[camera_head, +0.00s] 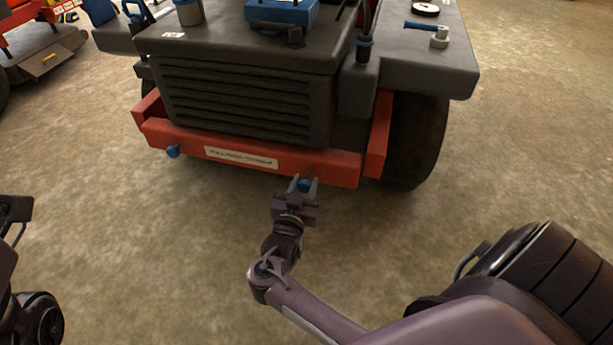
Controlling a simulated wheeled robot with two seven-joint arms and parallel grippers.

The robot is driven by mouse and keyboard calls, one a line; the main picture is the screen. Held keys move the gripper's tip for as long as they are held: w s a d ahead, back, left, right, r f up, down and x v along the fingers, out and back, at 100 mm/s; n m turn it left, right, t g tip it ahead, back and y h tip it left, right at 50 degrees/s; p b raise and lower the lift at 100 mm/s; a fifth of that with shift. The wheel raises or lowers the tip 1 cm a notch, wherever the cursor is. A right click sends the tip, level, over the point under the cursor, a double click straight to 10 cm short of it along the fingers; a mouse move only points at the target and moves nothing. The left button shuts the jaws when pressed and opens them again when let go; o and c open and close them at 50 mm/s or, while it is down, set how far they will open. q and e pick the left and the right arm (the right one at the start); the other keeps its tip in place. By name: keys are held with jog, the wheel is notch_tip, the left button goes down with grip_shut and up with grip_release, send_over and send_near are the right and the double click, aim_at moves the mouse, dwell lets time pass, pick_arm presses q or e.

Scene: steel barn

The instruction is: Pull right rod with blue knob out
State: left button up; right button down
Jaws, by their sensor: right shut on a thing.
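The right rod's blue knob (305,186) sits at the right part of the red front bumper (335,168) of a dark machine. My right gripper (303,184) is at the bumper with its two fingers on either side of this knob, shut on it. The rod behind the knob is too small and covered to make out. A second blue knob (173,151) sticks out at the left end of the bumper. My left arm shows only in part at the left edge, and its gripper fingers are not visible.
The machine has a black slatted grille (240,105) above the bumper and a large black tyre (415,140) at right. Another red machine (30,45) stands at the upper left. The bare floor (140,240) in front of the bumper is clear.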

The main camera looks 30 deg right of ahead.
jog(key=shift+s+a, duration=0.45)
jog(key=shift+a, duration=0.05)
jog(key=shift+s+a+f, duration=0.1)
jog(key=shift+a+f, duration=0.05)
jog(key=c, duration=1)
grip_release()
jog(key=shift+s+a, duration=0.1)
